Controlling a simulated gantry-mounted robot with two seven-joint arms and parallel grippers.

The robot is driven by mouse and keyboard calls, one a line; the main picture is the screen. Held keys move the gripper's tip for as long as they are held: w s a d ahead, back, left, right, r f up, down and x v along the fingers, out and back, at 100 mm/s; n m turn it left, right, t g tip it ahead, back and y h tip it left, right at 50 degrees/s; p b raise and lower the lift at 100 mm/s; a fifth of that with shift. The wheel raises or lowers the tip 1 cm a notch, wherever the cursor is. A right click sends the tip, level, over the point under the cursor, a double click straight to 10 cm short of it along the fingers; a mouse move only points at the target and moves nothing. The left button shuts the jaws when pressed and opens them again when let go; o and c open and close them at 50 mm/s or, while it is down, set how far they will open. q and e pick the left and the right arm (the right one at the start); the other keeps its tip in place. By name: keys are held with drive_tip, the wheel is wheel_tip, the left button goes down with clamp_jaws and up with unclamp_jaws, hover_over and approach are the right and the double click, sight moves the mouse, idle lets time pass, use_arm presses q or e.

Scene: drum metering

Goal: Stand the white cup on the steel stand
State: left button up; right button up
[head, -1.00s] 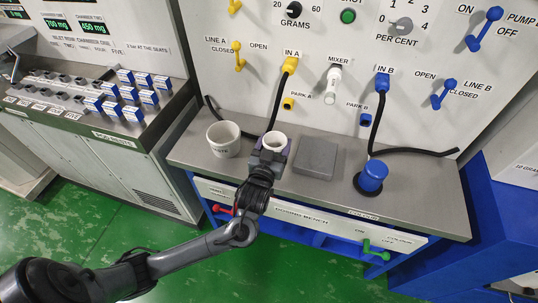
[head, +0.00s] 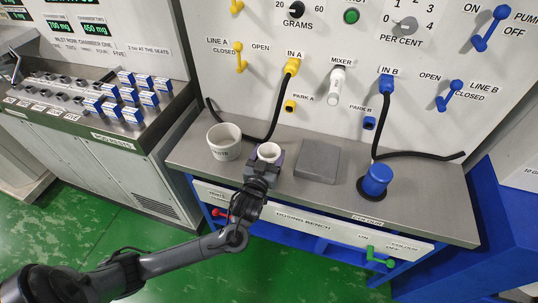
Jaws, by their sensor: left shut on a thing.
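The white cup (head: 268,151) is upright on or just above the dosing bench, its open top showing. My left gripper (head: 264,163) is shut on the cup from the front and hides most of its lower side. The steel stand (head: 317,160), a low grey square block, lies on the bench just right of the cup, its top bare. The cup is apart from the stand. My right gripper is not in view.
A larger white pot (head: 224,142) with lettering stands left of the cup. A blue container (head: 375,180) stands right of the stand. Black hoses from yellow and blue fittings hang behind them. The grey bench (head: 425,195) is clear at right.

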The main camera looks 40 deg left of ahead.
use_arm(q)
drive_tip(key=o, duration=1)
drive_tip(key=shift+f, duration=0.1)
drive_tip(key=shift+o, duration=0.2)
drive_tip(key=shift+s+d, duration=0.1)
drive_tip(key=shift+s, duration=0.05)
drive_tip(key=p+v, duration=0.3)
drive_tip(key=v, duration=0.7)
drive_tip(key=s+d+f+m+g+h, duration=0.3)
drive_tip(key=s+d+f+g+h, duration=0.4)
drive_tip(key=d, duration=0.2)
drive_tip(key=shift+s+d+f+m, duration=0.15)
drive_tip(key=shift+s+d+m, duration=0.15)
drive_tip(key=shift+m, duration=0.1)
drive_tip(key=shift+o, duration=0.2)
drive_tip(key=s+f+m+g, duration=0.1)
drive_tip(key=s+g, duration=0.4)
drive_tip(key=s, duration=0.5)
drive_tip(key=shift+s+d+f+m+g+h, duration=0.15)
drive_tip(key=shift+s+d+m+g+h, duration=0.25)
drive_tip(key=shift+m, duration=0.5)
drive_tip(key=shift+s, duration=0.15)
